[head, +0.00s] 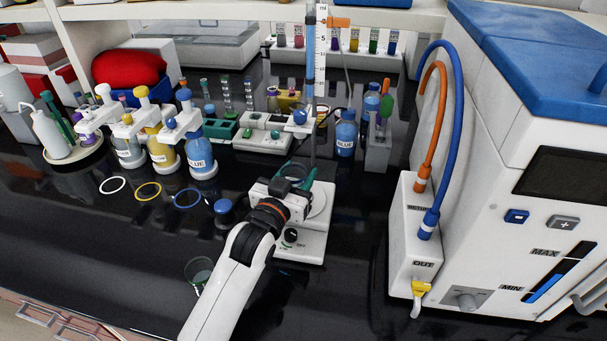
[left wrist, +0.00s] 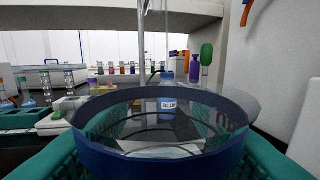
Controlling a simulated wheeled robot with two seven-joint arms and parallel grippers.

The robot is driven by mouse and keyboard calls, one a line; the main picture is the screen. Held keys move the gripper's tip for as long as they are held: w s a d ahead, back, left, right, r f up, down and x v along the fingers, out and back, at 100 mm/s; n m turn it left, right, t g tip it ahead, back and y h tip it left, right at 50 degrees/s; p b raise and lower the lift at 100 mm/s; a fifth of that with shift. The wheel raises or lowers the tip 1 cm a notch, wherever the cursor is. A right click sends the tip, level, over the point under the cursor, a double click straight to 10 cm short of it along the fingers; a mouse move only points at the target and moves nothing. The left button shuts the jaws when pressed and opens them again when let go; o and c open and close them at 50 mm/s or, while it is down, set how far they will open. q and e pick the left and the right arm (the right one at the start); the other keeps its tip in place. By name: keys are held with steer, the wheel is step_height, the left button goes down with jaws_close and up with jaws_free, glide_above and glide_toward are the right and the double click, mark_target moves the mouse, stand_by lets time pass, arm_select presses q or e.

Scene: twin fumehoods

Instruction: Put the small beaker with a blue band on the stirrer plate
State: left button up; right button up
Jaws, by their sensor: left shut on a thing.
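My left gripper (head: 295,177) is shut on the small beaker with a blue band (head: 294,170). In the left wrist view the beaker's blue band (left wrist: 160,160) fills the foreground, between the teal finger pads (left wrist: 268,158). The beaker looks upright and empty. My wrist hides part of the stirrer. I cannot tell whether the beaker touches the plate. My right gripper is not in view.
Another glass beaker (head: 198,270) stands left of my forearm. A stand with a burette (head: 319,60) rises behind the stirrer.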

mark_target(298, 174)
arm_select(q)
steer(key=x, duration=0.3)
steer(key=shift+w, duration=0.15)
step_height(298, 174, down, 3)
steer(key=shift+p, duration=0.45)
steer(key=shift+f, duration=0.25)
steer(key=shift+f, duration=0.15)
steer(key=o, duration=1)
